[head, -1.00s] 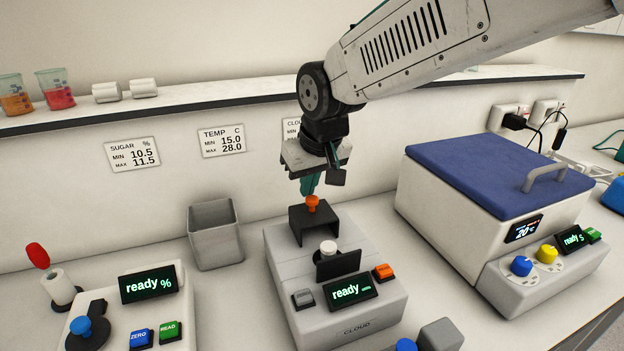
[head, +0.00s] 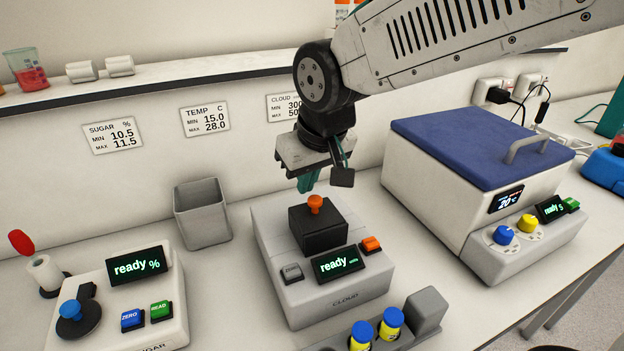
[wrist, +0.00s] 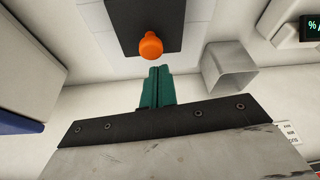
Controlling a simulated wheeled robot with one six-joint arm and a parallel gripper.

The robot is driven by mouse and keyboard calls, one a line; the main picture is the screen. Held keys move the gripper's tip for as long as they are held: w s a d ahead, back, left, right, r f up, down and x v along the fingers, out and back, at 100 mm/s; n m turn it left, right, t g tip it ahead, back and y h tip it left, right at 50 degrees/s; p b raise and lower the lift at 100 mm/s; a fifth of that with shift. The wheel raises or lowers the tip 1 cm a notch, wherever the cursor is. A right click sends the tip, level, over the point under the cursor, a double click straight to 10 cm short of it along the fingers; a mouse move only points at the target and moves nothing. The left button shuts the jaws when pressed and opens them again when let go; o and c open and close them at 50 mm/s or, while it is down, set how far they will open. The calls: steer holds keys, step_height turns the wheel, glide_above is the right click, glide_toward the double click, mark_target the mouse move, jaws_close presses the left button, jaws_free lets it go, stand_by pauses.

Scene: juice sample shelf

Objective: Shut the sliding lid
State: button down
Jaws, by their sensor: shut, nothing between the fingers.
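The sliding lid is a black box-shaped cover (head: 318,232) with an orange knob (head: 315,204) on top, on the grey CLOUD instrument (head: 345,290). It now sits right behind the display, and no opening or white cap shows in front of it. My gripper (head: 306,184) has teal fingers and is shut and empty, just behind and above the knob. In the wrist view the shut fingers (wrist: 157,85) point at the orange knob (wrist: 151,45) on the black lid (wrist: 140,15), with a small gap in the picture.
A grey open bin (head: 203,213) stands left of the instrument. A white bath with a blue lid (head: 480,145) stands close on the right. A rack with yellow vials (head: 390,322) is in front, and the SUGAR instrument (head: 120,290) is at left.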

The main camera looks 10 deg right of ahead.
step_height(320, 180, up, 10)
steer(key=s+d+f+m+g, duration=0.1)
steer(key=s+d+f, duration=0.3)
steer(key=s+d, duration=0.5)
steer(key=s+d+f+m+g+h, duration=0.1)
steer(key=s+d+f+m, duration=0.3)
steer(key=s+d, duration=0.5)
steer(key=d+f, duration=0.1)
steer(key=d, duration=0.2)
steer(key=shift+h, duration=0.3)
